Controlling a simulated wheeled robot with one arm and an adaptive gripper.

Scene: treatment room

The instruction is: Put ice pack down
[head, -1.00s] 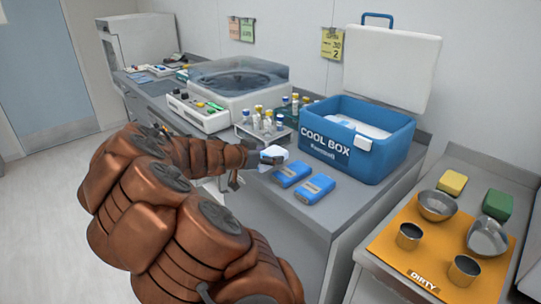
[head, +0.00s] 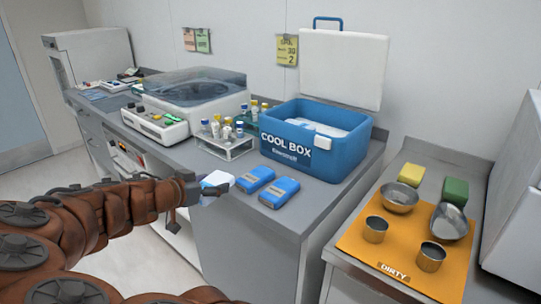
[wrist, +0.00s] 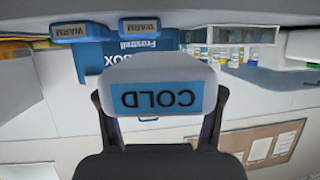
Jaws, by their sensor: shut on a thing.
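My gripper (head: 200,192) is shut on a white ice pack (head: 217,180), held at the front edge of the counter. In the wrist view the held ice pack (wrist: 160,72) fills the middle, with a blue label reading COLD, upside down, and a dark finger on each side. Two blue ice packs lie flat on the counter to its right, a left one (head: 255,180) and a right one (head: 279,192). In the wrist view they carry WARM labels. The open blue cool box (head: 318,150) stands behind them with white contents. Whether the held pack touches the counter is unclear.
A rack of capped tubes (head: 228,145) stands behind the held pack, beside a centrifuge (head: 195,95). On the right-hand counter an orange mat (head: 357,240) marked DIRTY holds metal bowls and cups, with yellow and green sponges behind. Bare counter (head: 312,220) lies right of the blue packs.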

